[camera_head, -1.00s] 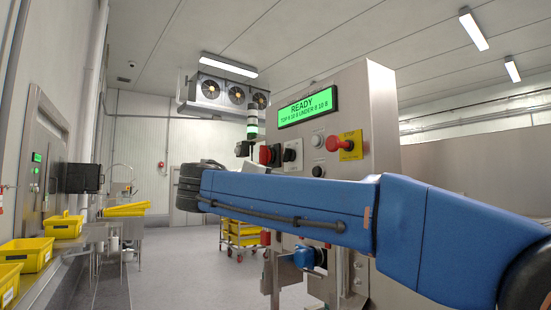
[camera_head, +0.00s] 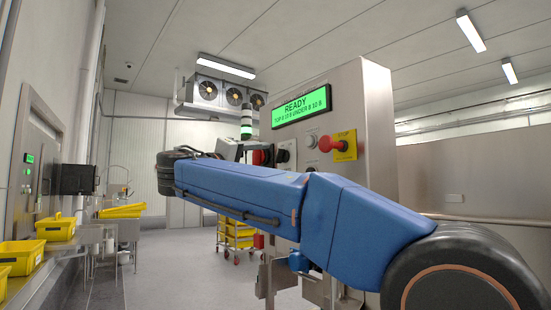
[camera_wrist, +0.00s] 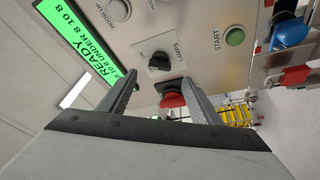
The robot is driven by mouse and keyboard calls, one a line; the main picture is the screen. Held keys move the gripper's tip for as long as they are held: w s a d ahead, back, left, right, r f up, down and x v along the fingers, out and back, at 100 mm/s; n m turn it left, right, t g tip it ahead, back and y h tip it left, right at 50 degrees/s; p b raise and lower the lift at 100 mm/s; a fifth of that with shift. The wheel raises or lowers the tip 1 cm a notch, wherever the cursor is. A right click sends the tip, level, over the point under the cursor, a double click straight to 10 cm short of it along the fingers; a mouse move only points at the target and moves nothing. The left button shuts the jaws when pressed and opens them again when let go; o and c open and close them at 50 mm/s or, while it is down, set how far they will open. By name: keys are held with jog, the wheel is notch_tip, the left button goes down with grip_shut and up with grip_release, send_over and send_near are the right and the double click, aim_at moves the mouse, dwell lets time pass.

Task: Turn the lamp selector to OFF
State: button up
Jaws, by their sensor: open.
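The lamp selector is a black knob (camera_wrist: 159,62) beside the word LAMPS on the steel panel in the wrist view. An ON mark shows beside it; I cannot read an OFF mark. My gripper (camera_wrist: 158,83) is open and empty. Its two fingers point at the panel, with the knob in the gap just beyond the tips, apart from them. In the head view a black knob (camera_head: 284,155) shows on the panel just above my blue arm, partly hidden.
A green START button (camera_wrist: 235,37) and a blue part (camera_wrist: 291,33) are to the right. The green READY display (camera_head: 301,107) and red stop button (camera_head: 328,144) are close by. Yellow crates (camera_head: 55,228) stand at left.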

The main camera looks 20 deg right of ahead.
aim_at(277, 156)
jog(key=x, duration=0.9)
jog(key=c, duration=1)
